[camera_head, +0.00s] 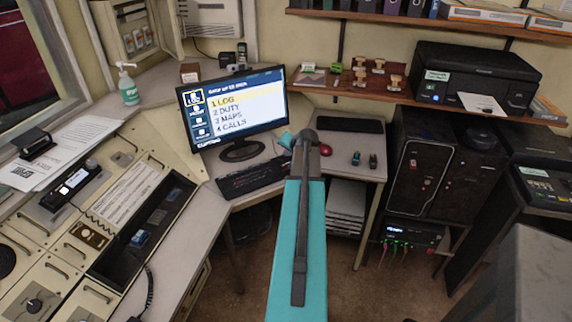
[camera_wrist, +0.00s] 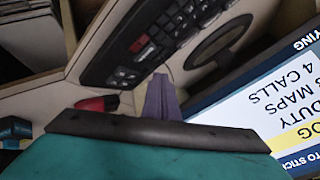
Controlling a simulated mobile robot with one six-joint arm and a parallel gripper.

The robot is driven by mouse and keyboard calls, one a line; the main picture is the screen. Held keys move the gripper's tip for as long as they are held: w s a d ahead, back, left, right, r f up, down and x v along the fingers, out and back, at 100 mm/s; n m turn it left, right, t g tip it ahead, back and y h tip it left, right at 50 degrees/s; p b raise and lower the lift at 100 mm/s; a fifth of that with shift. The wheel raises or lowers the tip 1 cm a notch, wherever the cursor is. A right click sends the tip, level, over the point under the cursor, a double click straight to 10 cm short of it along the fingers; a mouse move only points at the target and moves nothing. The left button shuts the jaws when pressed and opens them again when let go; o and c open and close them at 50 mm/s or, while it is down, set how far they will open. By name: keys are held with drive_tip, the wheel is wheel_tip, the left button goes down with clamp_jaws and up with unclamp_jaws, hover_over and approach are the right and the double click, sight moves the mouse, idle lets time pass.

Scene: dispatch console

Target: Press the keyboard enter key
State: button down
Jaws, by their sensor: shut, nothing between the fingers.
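The black keyboard (camera_head: 255,178) lies on the desk below the monitor, partly hidden by my arm at its right end. In the wrist view the keyboard (camera_wrist: 122,68) runs across the top, with dark keys and a small reddish key. My gripper (camera_wrist: 160,80) shows in the wrist view as shut, empty purple-grey fingers pointing at the keyboard's near edge. The tips appear close to it, but I cannot tell whether they touch.
The monitor (camera_head: 235,105) stands behind the keyboard, its screen (camera_wrist: 265,110) at the right in the wrist view. A wooden shelf (camera_head: 340,84) hangs above.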

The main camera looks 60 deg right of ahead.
drive_tip(key=shift+r+p, duration=0.5)
drive_tip(key=shift+r, duration=0.8)
wheel_tip(320, 180, up, 8)
drive_tip(key=p, duration=0.3)
drive_tip(key=shift+p, duration=0.4)
idle(0.5)
